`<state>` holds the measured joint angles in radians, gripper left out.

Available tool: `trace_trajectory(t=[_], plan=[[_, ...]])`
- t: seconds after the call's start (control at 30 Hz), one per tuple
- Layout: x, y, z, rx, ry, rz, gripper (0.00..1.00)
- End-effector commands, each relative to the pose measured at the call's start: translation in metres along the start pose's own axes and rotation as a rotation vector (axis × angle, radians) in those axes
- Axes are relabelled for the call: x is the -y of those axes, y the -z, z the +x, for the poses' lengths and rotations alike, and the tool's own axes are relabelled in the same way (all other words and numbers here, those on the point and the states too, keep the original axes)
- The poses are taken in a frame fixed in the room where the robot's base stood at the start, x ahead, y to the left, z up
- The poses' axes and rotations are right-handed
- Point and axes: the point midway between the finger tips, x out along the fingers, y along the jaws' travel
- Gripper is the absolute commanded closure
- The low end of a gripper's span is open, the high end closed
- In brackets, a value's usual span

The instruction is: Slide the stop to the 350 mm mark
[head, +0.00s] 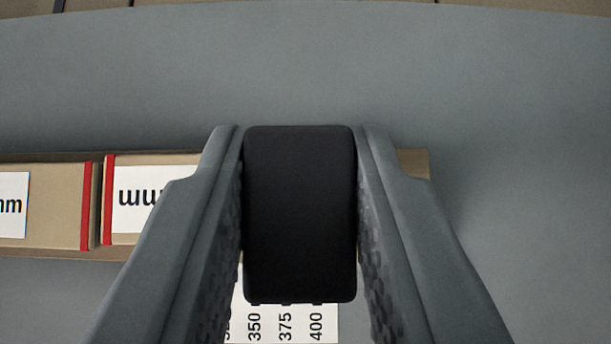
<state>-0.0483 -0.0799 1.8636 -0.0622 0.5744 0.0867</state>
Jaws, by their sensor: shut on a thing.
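My gripper (300,215) is shut on a black block (300,210), the stop, with one finger against each side of it. A white scale strip (270,326) shows below the stop, with the marks 350, 375 and 400 readable and one more cut off by the left finger. The stop's lower edge lies just above these numbers and spans them from about 350 to past 400. The stop hides the upper part of the scale, so I cannot tell which mark it stands at.
Cardboard boxes with red stripes and white labels stand at the left, one at the edge (45,232) and one (125,215) partly behind my left finger. A brown piece (414,164) shows past the right finger. The grey surface (330,70) behind and at the right is clear.

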Motion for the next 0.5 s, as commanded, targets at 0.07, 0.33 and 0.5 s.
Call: trace_trajectory(t=[0.07, 0.33, 0.5], plan=[[0.012, 0.000, 0.000, 0.000, 0.003, -0.003, 1.00], [0.023, 0.000, 0.000, -0.001, 0.000, 0.000, 1.00], [0.023, 0.000, 0.000, -0.001, 0.000, 0.000, 1.00]])
